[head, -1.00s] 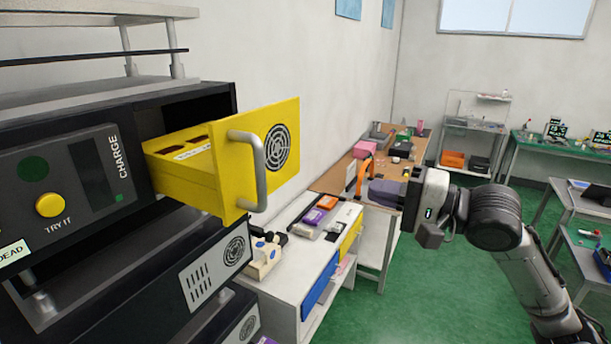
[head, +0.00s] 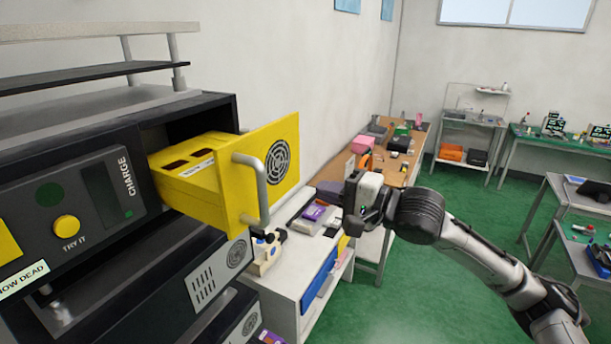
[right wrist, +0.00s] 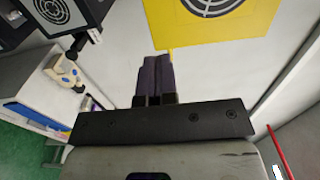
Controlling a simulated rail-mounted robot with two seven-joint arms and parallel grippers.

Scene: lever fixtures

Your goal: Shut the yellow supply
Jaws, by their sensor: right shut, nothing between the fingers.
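The yellow supply (head: 225,175) is a drawer-like unit standing well out of its slot in the black housing on the left. Its yellow front panel (head: 287,165) carries a round black fan grille and a grey bar handle (head: 256,185). My right gripper (head: 330,190) is to the right of the front panel, apart from the handle, with its fingers toward the left. In the right wrist view its dark fingers (right wrist: 155,78) are together and empty, and the yellow panel (right wrist: 235,28) shows beyond their tips. My left gripper is not in view.
The black housing has a yellow round button (head: 67,226) beside the slot. Below it are more black units with fan grilles (head: 238,252). A white bench (head: 285,290) with small items stands under the panel.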

